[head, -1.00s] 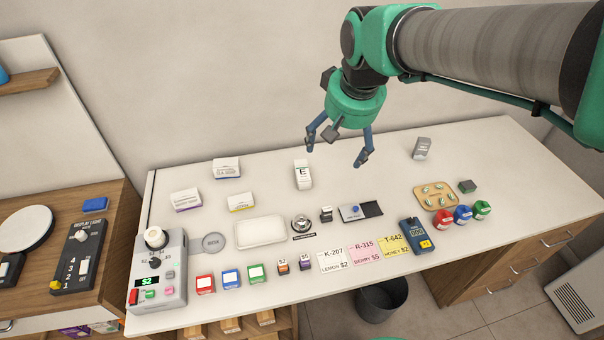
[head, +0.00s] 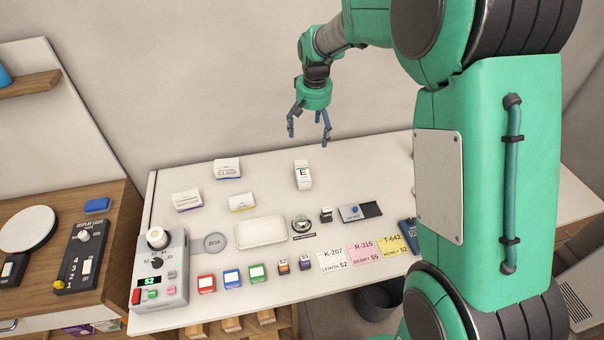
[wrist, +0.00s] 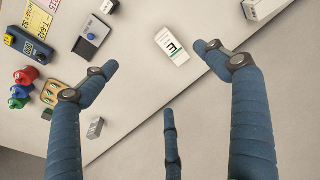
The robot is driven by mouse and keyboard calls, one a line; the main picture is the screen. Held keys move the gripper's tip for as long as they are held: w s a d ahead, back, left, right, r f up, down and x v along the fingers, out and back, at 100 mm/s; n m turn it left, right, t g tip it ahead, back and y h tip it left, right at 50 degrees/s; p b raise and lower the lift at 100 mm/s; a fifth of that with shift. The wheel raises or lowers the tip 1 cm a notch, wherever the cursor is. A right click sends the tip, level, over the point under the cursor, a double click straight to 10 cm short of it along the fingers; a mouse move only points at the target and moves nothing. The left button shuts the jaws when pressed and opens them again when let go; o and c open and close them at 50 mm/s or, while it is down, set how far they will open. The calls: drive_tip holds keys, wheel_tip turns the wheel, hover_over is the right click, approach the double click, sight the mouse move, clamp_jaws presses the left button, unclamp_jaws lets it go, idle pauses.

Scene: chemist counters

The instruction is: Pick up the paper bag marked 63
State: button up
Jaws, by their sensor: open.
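No paper bag marked 63 can be made out in either view. Several tan blocky shapes (head: 232,326) show below the counter's front edge at the bottom of the head view, too cut off to identify. My gripper (head: 308,138) is open and empty, fingers pointing down, over the back of the white counter in the head view. In the wrist view its blue fingers (wrist: 155,62) are spread wide with nothing between them. A white box marked E (wrist: 172,46) lies beyond the fingertips, apart from them.
The white counter (head: 340,165) carries white boxes (head: 227,168), a tray (head: 260,232), a bell (head: 302,224), price cards (head: 364,250) and a register (head: 158,275). My arm hides the counter's right part. A wooden side counter (head: 115,215) stands left. A dark bin (head: 378,300) is on the floor.

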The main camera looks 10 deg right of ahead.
drive_tip(key=g, duration=0.1)
hover_over(306, 170)
wheel_tip(306, 170, down, 15)
drive_tip(key=shift+s+a+p, duration=0.3)
drive_tip(key=shift+p, duration=0.1)
drive_tip(key=shift+f, duration=0.15)
drive_tip(key=shift+f+b, duration=0.4)
drive_tip(key=shift+f, duration=3.8)
drive_tip(key=shift+f, duration=0.1)
drive_tip(key=shift+w+d+f+b, duration=0.1)
drive_tip(key=shift+f+b, duration=0.05)
drive_tip(key=shift+f, duration=1.1)
drive_tip(key=shift+w+d+f+b, duration=0.1)
drive_tip(key=shift+f+b, duration=0.05)
drive_tip(key=shift+f, duration=1.1)
